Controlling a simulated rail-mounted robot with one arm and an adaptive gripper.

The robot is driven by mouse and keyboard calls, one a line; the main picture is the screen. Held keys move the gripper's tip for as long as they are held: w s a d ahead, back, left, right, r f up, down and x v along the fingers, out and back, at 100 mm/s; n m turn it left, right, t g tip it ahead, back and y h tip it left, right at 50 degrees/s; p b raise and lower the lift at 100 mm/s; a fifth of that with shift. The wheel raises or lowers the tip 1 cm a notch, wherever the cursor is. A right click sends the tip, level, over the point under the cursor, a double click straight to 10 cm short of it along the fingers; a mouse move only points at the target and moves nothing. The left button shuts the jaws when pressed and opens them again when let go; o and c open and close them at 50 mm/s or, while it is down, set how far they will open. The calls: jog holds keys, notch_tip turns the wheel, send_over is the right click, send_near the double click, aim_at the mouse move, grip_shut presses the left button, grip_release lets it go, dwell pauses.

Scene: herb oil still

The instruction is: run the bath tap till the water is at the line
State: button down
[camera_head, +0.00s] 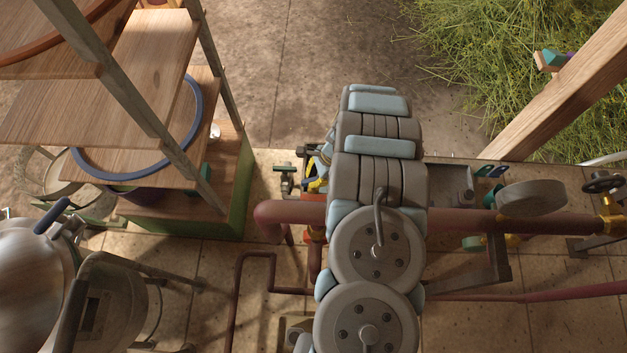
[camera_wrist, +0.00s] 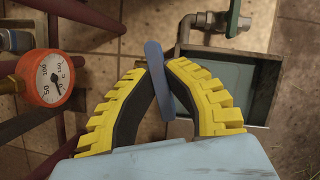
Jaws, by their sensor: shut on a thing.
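In the wrist view my gripper (camera_wrist: 157,74) has its yellow-ribbed fingers closed on a slim blue lever (camera_wrist: 153,58). The tap body under the lever is hidden. Up and to the right, a metal valve with a green handle (camera_wrist: 234,18) stands over an open grey box (camera_wrist: 262,62). In the head view my arm covers most of the gripper; a little yellow shows at its left. A grey trough (camera_head: 462,185) sits right of my arm, partly hidden by it. I cannot tell which vessel is the bath. No water line or running water can be made out.
An orange-rimmed dial gauge (camera_wrist: 48,78) is left of the fingers among pipes. A thick red pipe (camera_head: 540,222) runs across the head view. Wooden shelves (camera_head: 150,90) stand at left, near a steel vessel (camera_head: 35,285). Cut herbs (camera_head: 480,60) lie at the back right.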

jog(key=shift+n+g, duration=0.3)
jog(key=shift+n, duration=0.6)
jog(key=c, duration=1.1)
grip_release()
jog(key=shift+r, duration=0.1)
jog(key=shift+v, duration=5.9)
jog(key=shift+w+a, duration=0.1)
jog(key=shift+a, duration=0.05)
